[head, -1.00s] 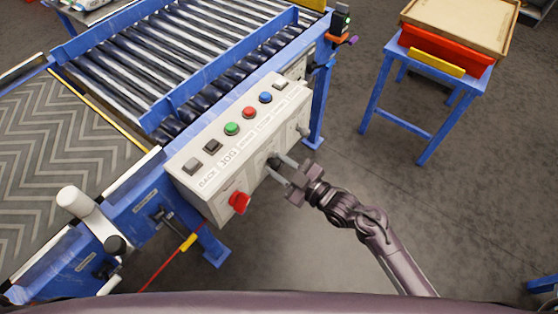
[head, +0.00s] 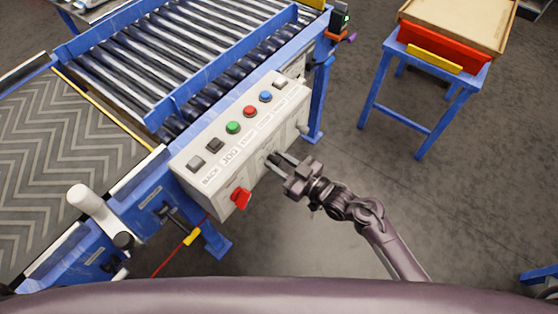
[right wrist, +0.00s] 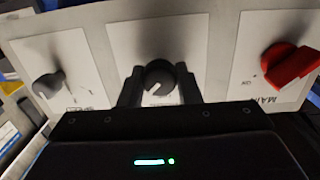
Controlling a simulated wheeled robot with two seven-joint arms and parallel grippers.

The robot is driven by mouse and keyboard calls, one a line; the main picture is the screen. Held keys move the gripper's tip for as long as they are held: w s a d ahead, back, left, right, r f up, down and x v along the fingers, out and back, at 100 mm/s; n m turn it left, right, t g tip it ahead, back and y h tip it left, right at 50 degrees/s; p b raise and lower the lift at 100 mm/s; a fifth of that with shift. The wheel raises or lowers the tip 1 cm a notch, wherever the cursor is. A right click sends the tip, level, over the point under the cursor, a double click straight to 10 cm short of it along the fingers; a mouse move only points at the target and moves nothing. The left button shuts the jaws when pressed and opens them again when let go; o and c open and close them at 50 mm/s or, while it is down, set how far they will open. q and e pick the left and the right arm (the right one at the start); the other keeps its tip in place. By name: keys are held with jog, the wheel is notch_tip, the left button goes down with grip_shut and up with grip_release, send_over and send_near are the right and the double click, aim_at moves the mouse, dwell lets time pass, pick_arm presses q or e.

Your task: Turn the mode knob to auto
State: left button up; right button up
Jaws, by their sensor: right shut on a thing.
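The control box (head: 215,187) is pale, with knobs on its front face. My right gripper (head: 274,157) reaches that face from the right and is shut on a dark grey knob (right wrist: 160,75), one finger on each side. The knob has a light pointer mark and sits on a white plate in the middle of the right wrist view. I cannot read its label, so I cannot tell if it is the mode knob. A second grey knob (right wrist: 48,84) is at the left there. A red switch (head: 241,198) also shows in the right wrist view (right wrist: 288,64). My left gripper is not in view.
Green (head: 233,127), red (head: 250,111) and blue (head: 265,96) buttons and several rocker switches line the box top. A roller conveyor (head: 150,55) stands behind it. A blue stand (head: 419,100) is at the upper right. Floor to the right is clear.

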jog(key=o, duration=1)
jog(key=shift+c, duration=0.2)
jog(key=shift+d, duration=0.1)
jog(key=v, duration=0.7)
jog(key=shift+s+d, duration=0.25)
